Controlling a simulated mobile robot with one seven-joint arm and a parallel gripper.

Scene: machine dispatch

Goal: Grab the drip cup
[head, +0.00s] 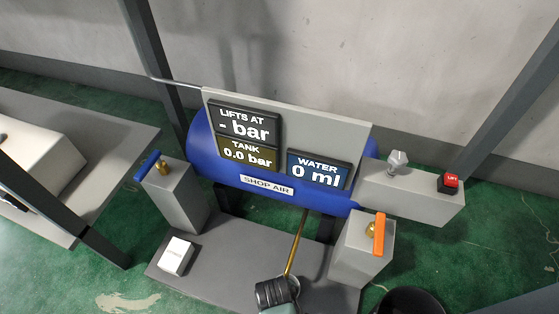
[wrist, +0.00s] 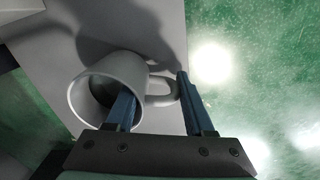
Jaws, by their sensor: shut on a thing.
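The drip cup is a light grey mug (wrist: 90,75) with a loop handle, seen in the wrist view lying tilted with its dark mouth toward me. My gripper (wrist: 155,85) has one finger at the mouth and cup wall and the other on the far side of the handle, with the cup's wall and handle side between them. It is shut on the cup. The cup is over or on a grey slab; I cannot tell if it touches. In the head view my dark wrist (head: 277,291) is at the bottom, and the cup is hidden there.
A blue tank (head: 205,150) labelled SHOP AIR stands over a grey base slab (head: 215,265). A brass pipe (head: 297,243) hangs beside my wrist. Posts carry a blue lever (head: 147,165) and an orange lever (head: 379,233). A white block (head: 177,255) sits left; a dark bin (head: 410,301) stands right.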

